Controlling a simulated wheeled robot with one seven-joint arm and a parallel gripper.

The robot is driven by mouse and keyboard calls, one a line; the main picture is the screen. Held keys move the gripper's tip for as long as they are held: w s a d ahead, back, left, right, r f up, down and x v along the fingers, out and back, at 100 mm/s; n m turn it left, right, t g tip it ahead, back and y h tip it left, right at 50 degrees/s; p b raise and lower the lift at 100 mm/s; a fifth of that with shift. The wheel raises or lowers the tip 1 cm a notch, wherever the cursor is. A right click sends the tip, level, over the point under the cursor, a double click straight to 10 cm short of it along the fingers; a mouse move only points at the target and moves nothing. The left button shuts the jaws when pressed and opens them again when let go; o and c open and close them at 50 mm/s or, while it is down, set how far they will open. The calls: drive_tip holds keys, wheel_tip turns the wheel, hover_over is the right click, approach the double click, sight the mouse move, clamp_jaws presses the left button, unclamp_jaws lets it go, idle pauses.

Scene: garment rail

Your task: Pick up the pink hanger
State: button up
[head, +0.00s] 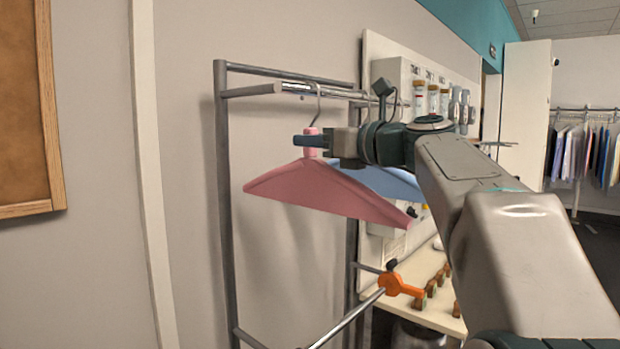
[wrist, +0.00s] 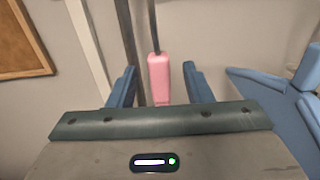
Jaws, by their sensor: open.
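The pink hanger (head: 325,190) hangs by its metal hook from the upper bar of the rail in the head view. My gripper (head: 325,141) is at the hanger's neck, just below the hook. In the wrist view the pink neck (wrist: 159,78) stands between the two blue fingers of my gripper (wrist: 160,85), with a gap on each side. The fingers are open. The hanger's lower body is hidden in the wrist view by my gripper's housing.
A blue hanger (head: 385,180) hangs behind the pink one and shows at the right in the wrist view (wrist: 270,90). The metal rail frame (head: 222,180) stands at the left. An orange clamp (head: 392,284) sits below, and a white panel with jars (head: 420,98) is behind.

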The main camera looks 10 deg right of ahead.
drive_tip(key=shift+x, duration=0.95)
clamp_jaws()
drive_tip(key=shift+r, duration=0.1)
